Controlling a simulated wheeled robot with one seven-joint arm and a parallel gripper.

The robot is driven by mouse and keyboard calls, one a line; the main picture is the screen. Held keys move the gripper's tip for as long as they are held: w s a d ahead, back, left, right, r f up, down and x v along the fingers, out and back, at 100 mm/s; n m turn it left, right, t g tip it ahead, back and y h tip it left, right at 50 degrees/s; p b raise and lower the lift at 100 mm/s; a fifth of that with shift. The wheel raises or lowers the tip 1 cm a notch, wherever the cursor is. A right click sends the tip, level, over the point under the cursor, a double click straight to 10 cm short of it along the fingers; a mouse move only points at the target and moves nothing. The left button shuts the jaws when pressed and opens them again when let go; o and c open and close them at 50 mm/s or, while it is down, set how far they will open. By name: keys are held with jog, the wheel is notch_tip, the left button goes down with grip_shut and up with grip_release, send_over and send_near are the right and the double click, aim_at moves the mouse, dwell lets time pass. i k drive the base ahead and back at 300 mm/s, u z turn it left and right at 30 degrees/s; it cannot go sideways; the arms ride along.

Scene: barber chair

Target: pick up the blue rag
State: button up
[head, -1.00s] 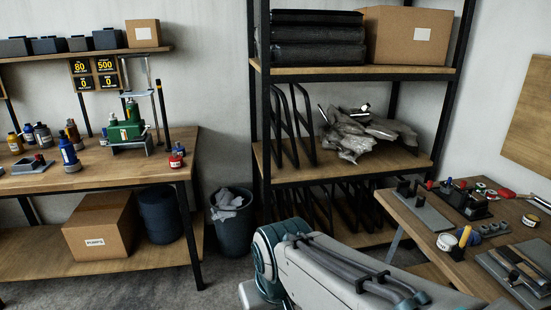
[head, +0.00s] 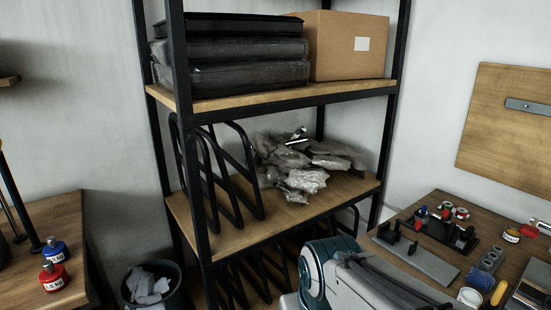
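I see no clearly blue rag in the head view. Pale grey crumpled pieces (head: 150,284) lie in a dark bin (head: 128,300) at the lower left; I cannot tell whether they are cloth or paper. A heap of crumpled grey, shiny packets (head: 305,180) lies on the middle shelf. Part of my own arm shows at the bottom centre, but my gripper is out of view.
A black-framed shelf unit (head: 240,95) with dark cases (head: 235,62) and a cardboard box (head: 348,45) fills the centre. A workbench (head: 430,205) with tools and jars stands at right. A bench corner (head: 55,215) holds blue and red bottles at left.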

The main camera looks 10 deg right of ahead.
aim_at(482, 280)
jog(key=z, duration=1)
jog(key=i, duration=0.85)
jog(key=z, duration=0.75)
